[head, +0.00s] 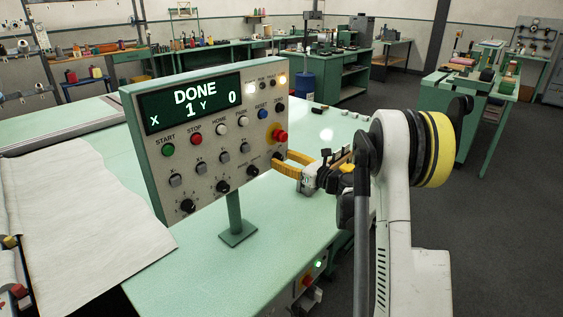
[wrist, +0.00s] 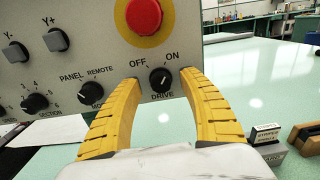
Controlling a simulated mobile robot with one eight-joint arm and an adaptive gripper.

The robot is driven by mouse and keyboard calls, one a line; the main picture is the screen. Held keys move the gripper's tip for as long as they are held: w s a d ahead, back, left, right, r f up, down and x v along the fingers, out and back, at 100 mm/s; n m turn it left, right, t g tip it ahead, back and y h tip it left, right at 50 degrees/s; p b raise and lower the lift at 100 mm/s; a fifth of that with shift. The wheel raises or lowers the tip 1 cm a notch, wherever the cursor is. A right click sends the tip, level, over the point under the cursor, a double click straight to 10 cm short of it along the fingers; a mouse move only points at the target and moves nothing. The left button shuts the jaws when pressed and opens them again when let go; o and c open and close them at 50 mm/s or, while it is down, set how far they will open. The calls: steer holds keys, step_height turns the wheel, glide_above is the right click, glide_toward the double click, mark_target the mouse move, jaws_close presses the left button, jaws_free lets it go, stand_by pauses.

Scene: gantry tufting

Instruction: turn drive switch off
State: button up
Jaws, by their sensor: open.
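The drive switch (wrist: 161,79) is a black round knob on the grey control panel (wrist: 200,20), under the labels OFF and ON. Its white mark appears to point up and right, towards ON. My gripper (wrist: 160,84) is open, its yellow fingers on either side of the knob, with gaps between them and it. In the head view my gripper (head: 279,160) is at the lower right of the panel (head: 205,150), and its fingers hide the drive switch there.
A red emergency button (wrist: 143,14) on a yellow base sits just above the switch. The mode knob (wrist: 91,92) is to its left. The panel stands on a green post (head: 235,212) on a pale green table (head: 200,265). Small labelled blocks (wrist: 266,133) lie at the right.

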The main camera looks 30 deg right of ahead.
steer(key=shift+w+a, duration=0.1)
steer(key=shift+w, duration=0.25)
jaws_close()
steer(key=shift+n, duration=0.4)
steer(key=n, duration=0.2)
steer(key=shift+n+b, duration=0.4)
steer(key=n, duration=0.3)
steer(key=shift+a+n+b, duration=0.1)
steer(key=shift+n+b, duration=0.2)
steer(key=shift+n, duration=0.1)
steer(key=n, duration=0.6)
steer(key=shift+b, duration=0.35)
steer(key=shift+n, duration=0.4)
